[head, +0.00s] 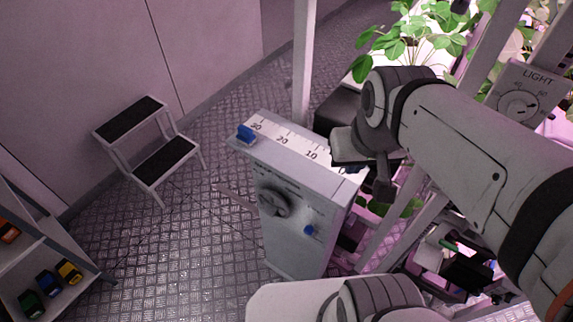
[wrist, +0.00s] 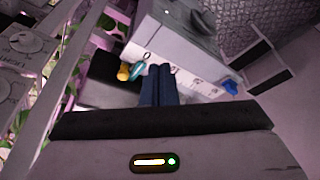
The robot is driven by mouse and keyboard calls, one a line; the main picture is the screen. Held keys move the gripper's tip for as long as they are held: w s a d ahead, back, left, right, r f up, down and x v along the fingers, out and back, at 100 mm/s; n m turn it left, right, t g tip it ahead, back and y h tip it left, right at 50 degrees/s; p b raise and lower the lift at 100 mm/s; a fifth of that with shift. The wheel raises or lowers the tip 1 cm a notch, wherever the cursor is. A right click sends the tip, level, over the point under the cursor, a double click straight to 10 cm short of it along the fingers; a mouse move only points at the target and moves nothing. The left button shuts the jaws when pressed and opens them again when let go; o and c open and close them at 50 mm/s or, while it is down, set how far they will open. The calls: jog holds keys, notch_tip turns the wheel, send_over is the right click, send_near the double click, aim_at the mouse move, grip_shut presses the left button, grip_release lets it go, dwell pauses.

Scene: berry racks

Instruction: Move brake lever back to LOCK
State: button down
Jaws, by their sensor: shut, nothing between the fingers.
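The grey cabinet (head: 300,262) stands mid-floor in the head view, with a 30-20-10 scale and a blue slider (head: 246,133) on top. Its front carries a dark round handle (head: 273,201) and a small blue knob (head: 309,230). I cannot tell which part is the brake lever, and no LOCK label is readable. My gripper (wrist: 160,68) is shut and empty. In the wrist view its dark blue fingers lie over the scale end of the cabinet top; contact cannot be told. In the head view my wrist is by the cabinet's right end and the fingertips are unclear.
A yellow tag (wrist: 124,72) and a teal tag (wrist: 138,68) lie near the fingers. A step stool (head: 150,145) stands left, a shelf with toy-like cars (head: 48,283) at lower left. Plant racks and a LIGHT dial (head: 518,104) crowd the right.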

jog(key=shift+s+d, duration=0.1)
jog(key=shift+d, duration=0.1)
jog(key=m+g+h+b, duration=0.3)
jog(key=m+b, duration=0.1)
jog(key=b, duration=1.2)
send_over(310, 232)
jog(key=w+a, duration=0.1)
jog(key=a, duration=0.1)
notch_tip(310, 232, down, 17)
jog(key=w+a+f+m+h+b, duration=0.3)
jog(key=a+f+m+h+b, duration=0.1)
jog(key=a+f+b, duration=0.6)
notch_tip(310, 232, down, 3)
jog(key=shift+w+a+f+m+h+b, duration=0.2)
jog(key=shift+a+m+h+b, duration=0.15)
jog(key=shift+a, duration=0.6)
jog(key=shift+d, duration=0.1)
jog(key=s+d+f+b, duration=0.2)
jog(key=d+f, duration=0.5)
jog(key=d, duration=0.2)
jog(key=shift+d, duration=0.25)
